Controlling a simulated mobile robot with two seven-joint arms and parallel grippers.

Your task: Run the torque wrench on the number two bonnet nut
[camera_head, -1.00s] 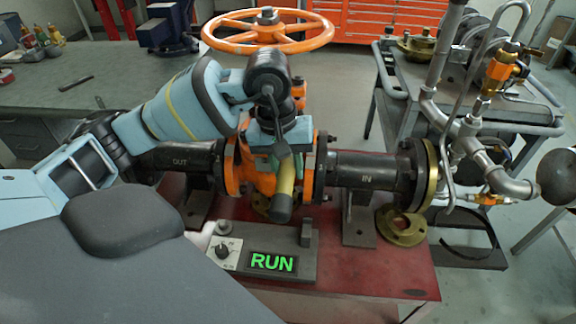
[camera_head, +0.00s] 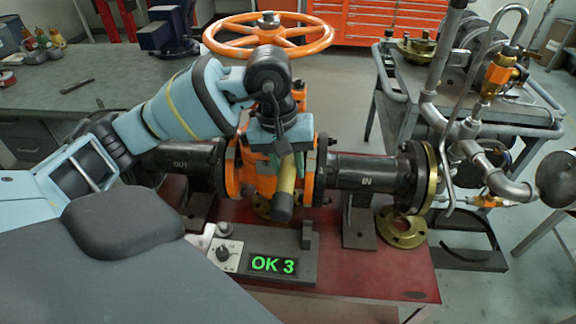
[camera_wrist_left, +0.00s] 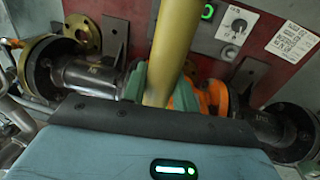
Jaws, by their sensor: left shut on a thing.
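The orange gate valve (camera_head: 240,168) stands between black flanged pipes marked OUT and IN, under an orange handwheel (camera_head: 308,40). My left gripper (camera_head: 286,150) is in front of the valve's bonnet, shut on the torque wrench (camera_head: 284,190), a yellow-brown tool with a dark end. The wrench also shows in the left wrist view (camera_wrist_left: 172,50), rising from between the green finger pads. The bonnet nuts and the wrench's working end are hidden by my gripper and arm. A display (camera_head: 272,264) below the valve reads "OK 3" in green. My right gripper is not in view.
A control box with a dial (camera_head: 223,253) sits beside the display on the red bench (camera_head: 385,275). A brass ring flange (camera_head: 402,230) lies right of it. Steel piping (camera_head: 490,170) and a grey cart (camera_head: 400,95) stand at the right.

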